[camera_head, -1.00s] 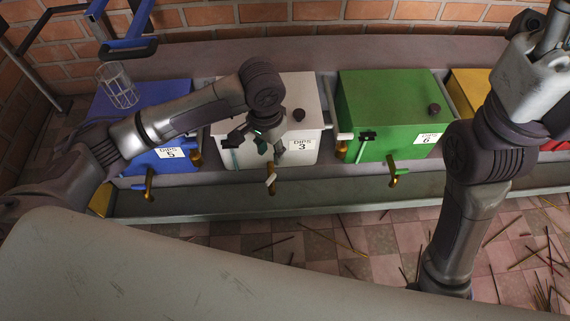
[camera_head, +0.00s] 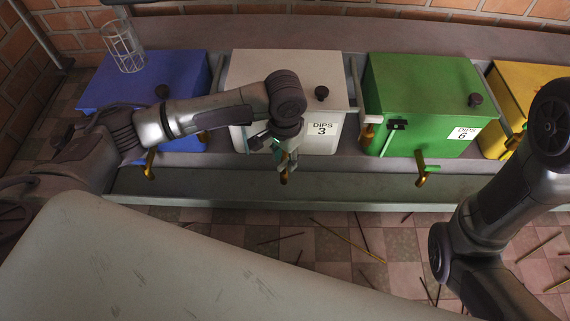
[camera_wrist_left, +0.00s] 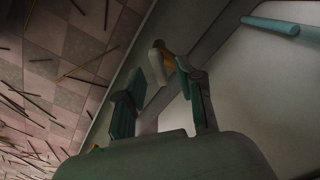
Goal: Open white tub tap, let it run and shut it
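The white tub (camera_head: 248,72), labelled DIPS 3, stands between the blue and green tubs. Its brass tap (camera_head: 284,177) sticks out at the lower front, with a pale handle. My left gripper (camera_head: 285,160) points down at this tap and partly covers it in the head view. In the left wrist view, my left gripper (camera_wrist_left: 160,84) has its two green-tipped fingers apart. The tap's pale handle (camera_wrist_left: 157,62) shows between and just beyond the fingertips, nearer the right one. I cannot tell whether they touch. My right gripper is out of view.
The blue tub (camera_head: 190,68) and green tub (camera_head: 420,90) flank the white one, with a yellow tub (camera_head: 520,85) further right. A wire basket (camera_head: 124,48) sits on the blue tub. A trough (camera_head: 230,190) runs below the taps. Sticks lie on the tiled floor.

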